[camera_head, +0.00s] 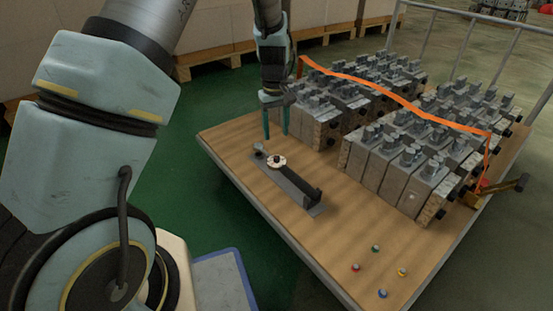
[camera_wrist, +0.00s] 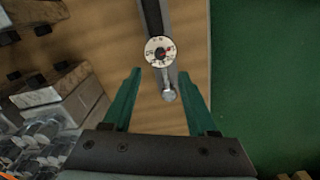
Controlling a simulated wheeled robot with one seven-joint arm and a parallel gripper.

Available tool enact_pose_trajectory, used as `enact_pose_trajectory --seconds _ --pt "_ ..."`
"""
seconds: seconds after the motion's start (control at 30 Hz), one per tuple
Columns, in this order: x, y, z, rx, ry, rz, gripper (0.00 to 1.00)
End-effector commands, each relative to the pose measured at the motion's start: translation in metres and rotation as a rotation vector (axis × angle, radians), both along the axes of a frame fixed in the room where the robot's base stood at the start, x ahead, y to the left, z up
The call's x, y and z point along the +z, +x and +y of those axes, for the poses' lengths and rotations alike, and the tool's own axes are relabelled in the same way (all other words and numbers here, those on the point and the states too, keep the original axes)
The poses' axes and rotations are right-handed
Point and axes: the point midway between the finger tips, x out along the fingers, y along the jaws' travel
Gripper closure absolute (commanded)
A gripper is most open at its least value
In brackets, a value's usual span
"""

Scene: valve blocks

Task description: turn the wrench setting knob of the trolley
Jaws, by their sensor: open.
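The wrench setting knob (camera_head: 276,161) is a round pale dial with dark marks and a dark centre. It sits on a dark wrench-like bar (camera_head: 297,186) on the trolley's wooden top (camera_head: 235,140). In the wrist view the knob (camera_wrist: 160,51) shows marks around its rim and a red spot near its centre. My gripper (camera_head: 277,137) is open and empty, pointing down above the left end of the bar. In the wrist view its two green fingers (camera_wrist: 164,82) stand apart on either side of the bar's silver end (camera_wrist: 169,95), with the knob just beyond their tips.
Rows of grey valve blocks (camera_head: 400,165) stand on the trolley behind and right, with an orange strap (camera_head: 390,95) over them. Several small coloured buttons (camera_head: 383,293) lie near the front edge. The wood around the bar is clear.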

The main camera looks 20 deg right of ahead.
Motion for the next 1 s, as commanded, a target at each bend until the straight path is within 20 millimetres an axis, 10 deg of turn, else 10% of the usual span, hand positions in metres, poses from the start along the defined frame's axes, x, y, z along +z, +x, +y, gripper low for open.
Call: enact_pose_trajectory --seconds 0.43,1.0 --pt "-0.08 -0.001 -0.001 0.0 0.001 0.002 0.42" --pt "-0.09 0.0 -0.001 0.0 0.0 0.001 0.53"
